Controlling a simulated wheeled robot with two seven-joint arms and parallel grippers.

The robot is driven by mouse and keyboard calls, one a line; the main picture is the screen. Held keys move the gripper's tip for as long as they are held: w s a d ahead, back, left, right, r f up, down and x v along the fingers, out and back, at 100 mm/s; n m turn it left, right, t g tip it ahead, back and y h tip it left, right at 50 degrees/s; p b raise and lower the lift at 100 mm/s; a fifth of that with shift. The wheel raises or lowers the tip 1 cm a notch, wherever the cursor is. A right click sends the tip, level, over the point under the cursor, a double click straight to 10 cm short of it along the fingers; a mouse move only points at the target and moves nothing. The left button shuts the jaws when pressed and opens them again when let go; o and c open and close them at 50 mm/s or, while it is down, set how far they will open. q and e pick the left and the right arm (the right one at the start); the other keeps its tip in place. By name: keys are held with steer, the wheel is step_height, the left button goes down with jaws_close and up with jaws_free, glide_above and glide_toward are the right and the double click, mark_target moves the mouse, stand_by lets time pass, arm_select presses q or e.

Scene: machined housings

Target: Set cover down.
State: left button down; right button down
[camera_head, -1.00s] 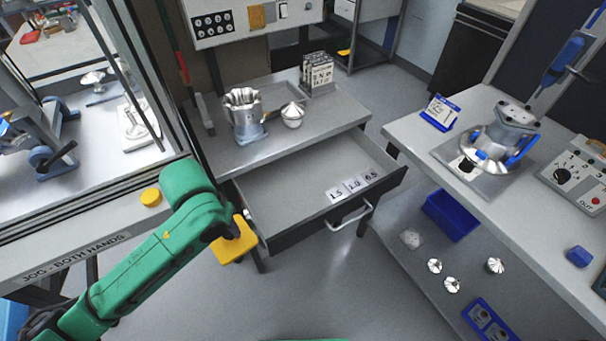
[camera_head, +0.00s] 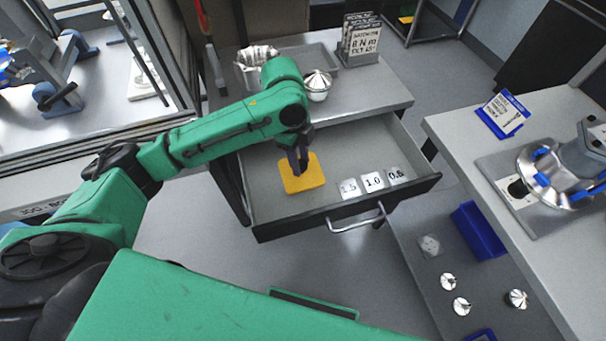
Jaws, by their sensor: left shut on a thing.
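The cover seems to be the flat yellow square plate (camera_head: 303,182). My left gripper (camera_head: 299,168) is shut on it from above, with its dark fingers at the plate's middle. The plate is over the left part of the open drawer (camera_head: 268,212), left of the number cards. I cannot tell whether it touches the drawer floor. My right gripper is not in view.
Cards marked 1.5, 1.0 and 0.5 (camera_head: 373,181) lie in the drawer's right part. The drawer handle (camera_head: 356,222) sticks out in front. A metal housing (camera_head: 257,62) and a white-and-silver part (camera_head: 318,85) stand on the bench above. A blue bin (camera_head: 479,231) sits on the shelf at right.

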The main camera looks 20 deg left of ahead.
mark_target(300, 179)
arm_select(q)
step_height(300, 179, down, 8)
steer(key=shift+s+f, duration=0.1)
steer(key=c, duration=0.5)
jaws_free()
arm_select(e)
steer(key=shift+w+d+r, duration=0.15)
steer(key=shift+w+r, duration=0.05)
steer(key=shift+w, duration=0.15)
arm_select(q)
steer(key=r, duration=0.4)
steer(key=a+r, duration=0.1)
steer(key=r, duration=0.7)
steer(key=shift+w+a+b, duration=0.2)
steer(key=shift+a+b, duration=0.2)
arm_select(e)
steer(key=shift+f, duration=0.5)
arm_select(q)
steer(key=shift+s+f, duration=0.1)
